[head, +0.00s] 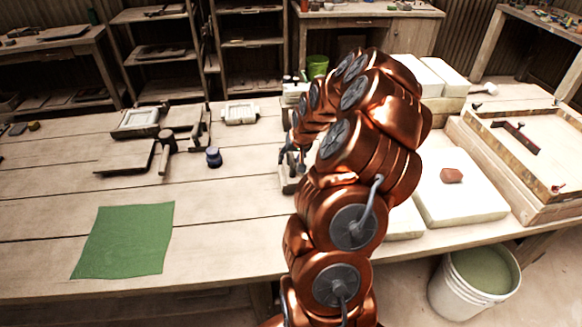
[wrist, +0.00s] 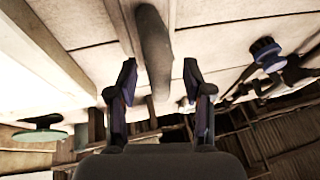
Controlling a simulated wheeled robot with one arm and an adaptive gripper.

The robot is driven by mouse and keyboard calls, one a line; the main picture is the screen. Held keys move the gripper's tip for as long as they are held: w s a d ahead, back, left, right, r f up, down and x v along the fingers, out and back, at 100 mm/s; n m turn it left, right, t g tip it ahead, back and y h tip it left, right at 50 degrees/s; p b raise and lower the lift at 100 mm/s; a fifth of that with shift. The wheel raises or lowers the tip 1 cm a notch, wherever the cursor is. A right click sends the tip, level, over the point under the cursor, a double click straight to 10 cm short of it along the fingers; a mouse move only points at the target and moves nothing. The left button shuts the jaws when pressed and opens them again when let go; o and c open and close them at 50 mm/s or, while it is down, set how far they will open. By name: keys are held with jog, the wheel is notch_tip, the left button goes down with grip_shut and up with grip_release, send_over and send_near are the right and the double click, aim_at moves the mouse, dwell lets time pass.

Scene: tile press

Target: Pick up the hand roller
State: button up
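In the wrist view, a dark grey rounded bar (wrist: 155,50) lies over the pale wooden boards, running from the top edge down between my fingers; it looks like the hand roller, though its ends are not clear. My gripper (wrist: 160,68) is open, with one dark finger on each side of the bar and visible gaps to both. In the head view my copper arm covers most of this spot, and I cannot pick out the roller there.
A green cloth (head: 125,240) lies front left. White slabs (head: 460,201) and a wooden tray (head: 478,121) are at right, above a bucket (head: 446,288).

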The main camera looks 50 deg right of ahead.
grip_shut()
dwell(0.6)
notch_tip(320, 180, up, 10)
jog(key=shift+r+b, duration=0.1)
jog(key=shift+b, duration=1)
jog(key=c, duration=0.7)
grip_release()
grip_shut()
